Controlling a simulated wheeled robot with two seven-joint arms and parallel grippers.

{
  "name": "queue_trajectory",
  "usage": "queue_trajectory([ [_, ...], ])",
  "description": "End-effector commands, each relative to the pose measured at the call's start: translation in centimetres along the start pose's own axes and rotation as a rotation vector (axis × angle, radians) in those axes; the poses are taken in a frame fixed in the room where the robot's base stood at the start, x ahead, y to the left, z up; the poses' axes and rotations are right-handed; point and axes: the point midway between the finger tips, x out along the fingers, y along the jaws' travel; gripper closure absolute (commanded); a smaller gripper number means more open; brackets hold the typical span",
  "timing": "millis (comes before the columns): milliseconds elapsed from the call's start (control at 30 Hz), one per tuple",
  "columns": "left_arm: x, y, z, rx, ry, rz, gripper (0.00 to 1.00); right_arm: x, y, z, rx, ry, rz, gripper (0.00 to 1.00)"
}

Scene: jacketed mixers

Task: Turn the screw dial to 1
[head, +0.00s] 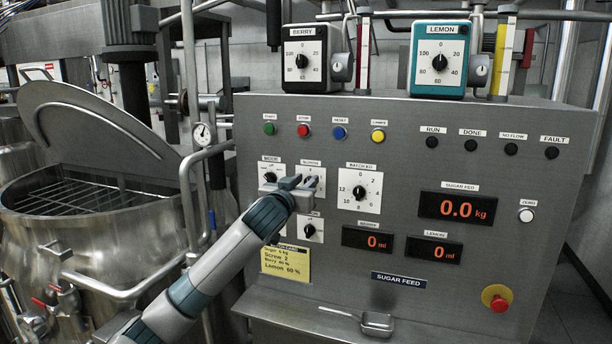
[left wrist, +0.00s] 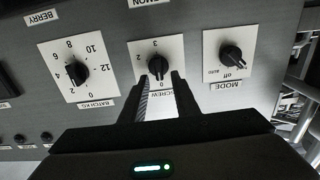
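The screw dial (left wrist: 157,66) is a black knob on a white card, upside down in the left wrist view. Its pointer mark appears to face the 0, though its exact setting is hard to read. In the head view my left gripper (head: 290,184) covers most of the screw dial's card (head: 313,172). In the left wrist view my left gripper (left wrist: 160,84) is open, its two dark fingers either side of the lower part of the card, tips close to the knob. Contact with the knob cannot be told. My right gripper is not in view.
The mode dial (head: 270,177) and batch dial (head: 360,193) flank the screw dial closely. Another dial (head: 310,230) sits below, beside my arm. A yellow note (head: 285,262) reads "Screw 2". A red stop button (head: 497,298) is lower right; a steel kettle (head: 90,240) with pipes stands left.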

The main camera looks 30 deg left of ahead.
Motion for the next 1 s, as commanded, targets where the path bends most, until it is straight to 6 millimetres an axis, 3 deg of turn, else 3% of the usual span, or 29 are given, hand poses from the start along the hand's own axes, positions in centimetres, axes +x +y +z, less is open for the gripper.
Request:
queue_trajectory([
  [467, 1.14, -0.01, 0.04, 0.001, 0.0, 0.0, 0.72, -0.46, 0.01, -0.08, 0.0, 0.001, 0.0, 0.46],
  [500, 1.13, -0.01, 0.04, 0.001, 0.0, 0.0, 0.74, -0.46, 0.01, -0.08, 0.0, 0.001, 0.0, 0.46],
  [600, 1.13, -0.01, 0.04, 0.001, 0.0, 0.0, 0.98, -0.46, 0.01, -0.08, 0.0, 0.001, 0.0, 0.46],
  [633, 1.13, -0.01, 0.04, 0.001, 0.0, 0.0, 1.0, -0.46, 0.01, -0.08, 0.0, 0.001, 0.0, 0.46],
  [1000, 1.12, 0.02, 0.0, 0.022, 0.0, -0.001, 1.0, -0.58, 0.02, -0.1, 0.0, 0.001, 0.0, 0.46],
])
